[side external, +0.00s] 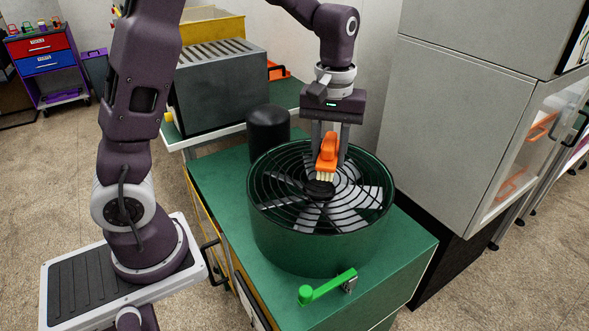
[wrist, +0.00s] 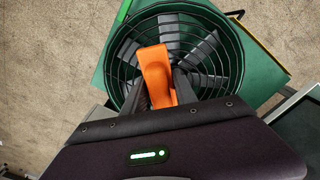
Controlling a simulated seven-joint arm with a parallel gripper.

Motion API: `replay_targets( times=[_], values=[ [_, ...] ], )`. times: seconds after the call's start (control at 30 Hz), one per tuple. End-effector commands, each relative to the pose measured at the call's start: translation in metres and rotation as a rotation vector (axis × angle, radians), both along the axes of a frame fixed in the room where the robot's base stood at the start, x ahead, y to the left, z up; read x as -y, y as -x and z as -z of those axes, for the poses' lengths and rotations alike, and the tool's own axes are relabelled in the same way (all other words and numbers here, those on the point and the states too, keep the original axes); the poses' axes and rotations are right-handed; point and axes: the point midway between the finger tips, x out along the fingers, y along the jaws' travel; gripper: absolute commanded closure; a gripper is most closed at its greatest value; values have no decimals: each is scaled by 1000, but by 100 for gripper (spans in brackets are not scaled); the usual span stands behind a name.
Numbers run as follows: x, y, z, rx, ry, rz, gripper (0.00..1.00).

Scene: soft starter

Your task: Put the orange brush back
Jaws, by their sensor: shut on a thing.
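The orange brush (side external: 327,150) has an orange handle and pale bristles that point down. My gripper (side external: 328,150) is shut on its handle and holds it over the middle of a round green fan housing (side external: 315,247) with a black wire grille. The bristles are at or just above the grille's hub; I cannot tell whether they touch. In the wrist view the brush (wrist: 156,76) sits between my fingers, and the fan (wrist: 228,50) lies beyond it.
The fan stands on a green cabinet top (side external: 222,185). A green handle (side external: 328,287) lies at its front, and a black cylinder (side external: 268,132) stands behind left. A grey slatted box (side external: 222,90) is at the back left. A tall grey cabinet (side external: 455,120) stands close on the right.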

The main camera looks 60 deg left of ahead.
Motion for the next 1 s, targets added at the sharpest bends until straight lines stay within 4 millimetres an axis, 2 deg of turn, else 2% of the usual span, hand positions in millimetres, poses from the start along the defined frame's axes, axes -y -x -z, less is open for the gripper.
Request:
replay_targets(
  times=[0.17,0.37,0.57,0.67,0.77,0.87,0.97,1.0],
  values=[
    [0,-1,-10,3,0,1,100],
    [0,-1,-49,5,1,1,100],
    [-37,-11,-51,-2,4,-83,100],
    [-62,-17,-52,-1,7,-136,100],
    [-96,-21,-52,-1,9,-203,100],
    [-140,-22,-53,-1,11,-288,100],
    [-196,-16,-53,1,11,-388,100],
    [-220,-10,-53,1,12,-432,100]
  ],
)
